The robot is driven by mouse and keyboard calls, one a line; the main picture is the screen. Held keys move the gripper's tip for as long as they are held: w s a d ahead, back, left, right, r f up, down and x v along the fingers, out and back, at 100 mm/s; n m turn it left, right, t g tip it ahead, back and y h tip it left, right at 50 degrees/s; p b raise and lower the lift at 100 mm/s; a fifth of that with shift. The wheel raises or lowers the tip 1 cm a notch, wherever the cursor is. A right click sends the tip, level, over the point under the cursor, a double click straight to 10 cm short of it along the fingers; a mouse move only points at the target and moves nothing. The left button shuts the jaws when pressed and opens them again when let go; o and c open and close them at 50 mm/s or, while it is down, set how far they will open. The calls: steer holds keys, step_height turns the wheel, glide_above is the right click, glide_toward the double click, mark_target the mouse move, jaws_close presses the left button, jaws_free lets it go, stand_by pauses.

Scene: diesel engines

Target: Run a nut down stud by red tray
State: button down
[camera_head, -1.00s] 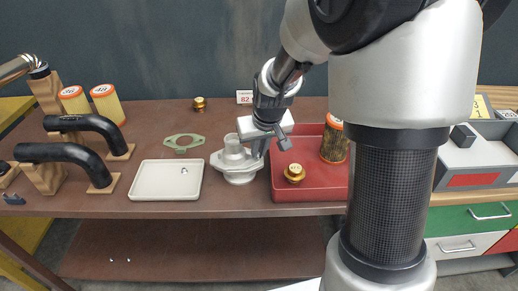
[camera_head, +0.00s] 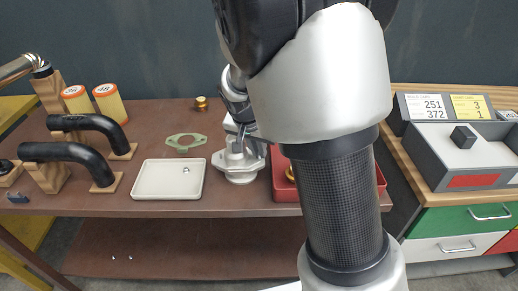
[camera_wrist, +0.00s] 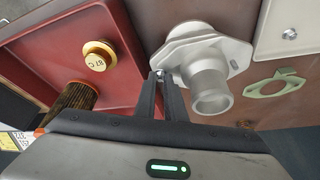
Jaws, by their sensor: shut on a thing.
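A pale grey metal housing (camera_head: 238,166) with a flange and a round neck stands on the bench, just left of the red tray (camera_head: 284,193). It also shows in the wrist view (camera_wrist: 208,82). My gripper (camera_wrist: 162,77) is shut on a small metal nut (camera_wrist: 159,74), mostly hidden between the fingertips. The tips are at the flange ear nearest the red tray. The stud there is hidden by the fingers; I cannot tell whether the nut is around it. The opposite ear has a small stud (camera_wrist: 234,65). In the head view my arm covers much of the red tray.
A white tray (camera_head: 146,193) with a loose nut (camera_head: 186,170) lies left of the housing. Another brass cap (camera_wrist: 97,58) and a dark filter (camera_wrist: 74,100) are in the red tray. Black pipes (camera_head: 72,152) stand left.

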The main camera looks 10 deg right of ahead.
steer(key=shift+f, duration=0.1)
steer(key=c, duration=1.7)
jaws_free()
steer(key=shift+c, duration=0.6)
steer(key=shift+d+n+y+b, duration=0.15)
steer(key=shift+n+y+b, duration=0.15)
steer(key=shift+n, duration=0.4)
steer(key=shift+s+d+n+t+y, duration=0.1)
steer(key=shift+n+t+y, duration=0.1)
steer(key=shift+n, duration=0.4)
steer(key=shift+d+n+t+y, duration=0.1)
steer(key=shift+n+y, duration=0.1)
steer(key=shift+n, duration=0.4)
steer(key=n+y, duration=0.1)
steer(key=n, duration=0.1)
steer(key=shift+n+b, duration=0.35)
steer(key=shift+n, duration=0.05)
steer(key=shift+n+y, duration=0.3)
steer(key=shift+n, duration=0.2)
